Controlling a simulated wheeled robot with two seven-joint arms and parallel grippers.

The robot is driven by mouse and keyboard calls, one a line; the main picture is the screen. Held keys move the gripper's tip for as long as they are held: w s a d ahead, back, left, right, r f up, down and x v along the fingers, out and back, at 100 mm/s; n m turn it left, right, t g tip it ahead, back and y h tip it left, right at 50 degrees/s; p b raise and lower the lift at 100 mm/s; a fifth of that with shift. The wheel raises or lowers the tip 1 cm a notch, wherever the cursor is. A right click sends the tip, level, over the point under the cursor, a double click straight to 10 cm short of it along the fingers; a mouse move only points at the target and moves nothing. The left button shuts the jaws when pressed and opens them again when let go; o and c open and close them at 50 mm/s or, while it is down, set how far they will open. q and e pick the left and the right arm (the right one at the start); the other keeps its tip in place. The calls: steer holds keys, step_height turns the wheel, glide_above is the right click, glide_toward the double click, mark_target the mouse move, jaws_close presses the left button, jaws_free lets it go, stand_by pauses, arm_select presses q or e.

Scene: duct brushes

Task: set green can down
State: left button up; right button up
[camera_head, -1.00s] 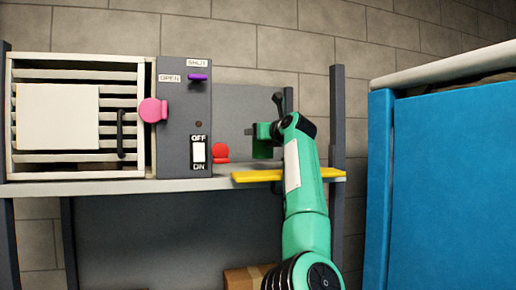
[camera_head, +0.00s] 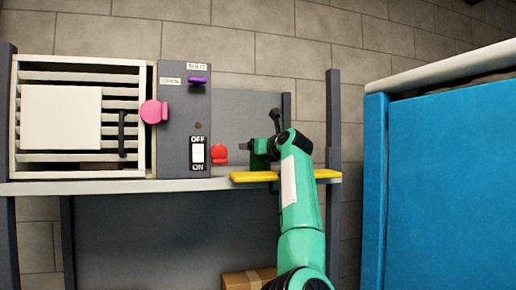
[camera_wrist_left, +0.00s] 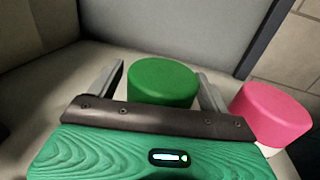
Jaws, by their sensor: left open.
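The green can (camera_wrist_left: 163,84) stands upright on a light surface in the left wrist view, between the two fingers of my left gripper (camera_wrist_left: 163,72). The fingers are open, one on each side of the can. In the head view my left gripper (camera_head: 259,150) is low over the right part of the shelf, just above the yellow strip (camera_head: 253,177). I cannot clearly make out the can there. My right gripper is out of view.
A pink can (camera_wrist_left: 270,115) stands close to the right finger in the left wrist view. A red knob-like object (camera_head: 219,154) is left of the gripper, beside the grey switch panel (camera_head: 185,120). A louvred box (camera_head: 80,118) is at left, a blue cabinet (camera_head: 445,180) at right.

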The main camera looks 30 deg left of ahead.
arm_select(q)
steer(key=shift+d+f+b, duration=0.1)
steer(key=shift+d+b, duration=0.1)
steer(key=shift+b, duration=0.1)
steer(key=b+v, duration=0.5)
steer(key=v, duration=0.5)
steer(key=shift+s+d+b, duration=0.15)
steer(key=shift+b, duration=0.15)
steer(key=shift+s+d+r, duration=0.25)
steer(key=shift+s+d, duration=0.1)
steer(key=shift+d, duration=0.15)
